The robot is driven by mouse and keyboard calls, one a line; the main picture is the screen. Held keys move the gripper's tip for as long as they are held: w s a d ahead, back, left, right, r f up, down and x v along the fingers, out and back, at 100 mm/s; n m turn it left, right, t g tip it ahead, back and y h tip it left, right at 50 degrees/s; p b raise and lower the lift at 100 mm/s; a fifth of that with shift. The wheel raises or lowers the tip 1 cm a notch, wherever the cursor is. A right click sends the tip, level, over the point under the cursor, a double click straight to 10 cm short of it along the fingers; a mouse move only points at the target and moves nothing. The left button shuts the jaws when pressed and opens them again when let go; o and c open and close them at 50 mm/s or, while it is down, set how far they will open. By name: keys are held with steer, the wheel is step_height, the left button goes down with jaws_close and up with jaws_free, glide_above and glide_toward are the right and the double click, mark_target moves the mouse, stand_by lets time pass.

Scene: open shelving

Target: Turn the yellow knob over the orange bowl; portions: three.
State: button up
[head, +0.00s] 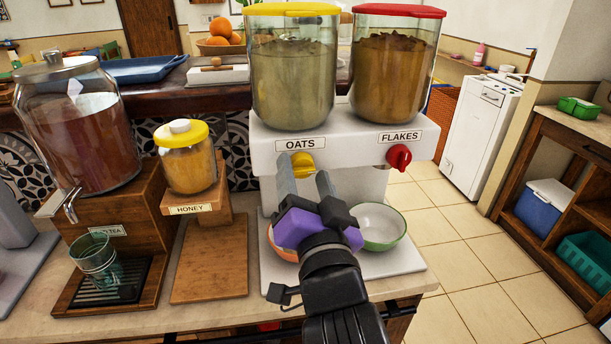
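The yellow knob (302,164) is on the white dispenser (268,158) under the OATS label, below a clear bin of oats (291,85) with a yellow lid. My gripper (303,170) is in front of the yellow knob, its two grey fingers apart on either side of it. Whether the fingers touch the knob cannot be told. The orange bowl (279,247) stands below on the dispenser's base, mostly hidden by my gripper and arm. Its contents are hidden.
Right of my gripper are a red knob (398,157) under FLAKES and a green-rimmed bowl (379,227). At left are a honey jar (189,165), a tea dispenser (82,130) and a glass (94,258). A wooden board (212,265) lies bare beside the dispenser.

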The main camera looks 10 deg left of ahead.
steer(key=v, duration=0.7)
steer(key=shift+s+b, duration=0.35)
steer(key=shift+b, duration=0.1)
steer(key=shift+d, duration=0.15)
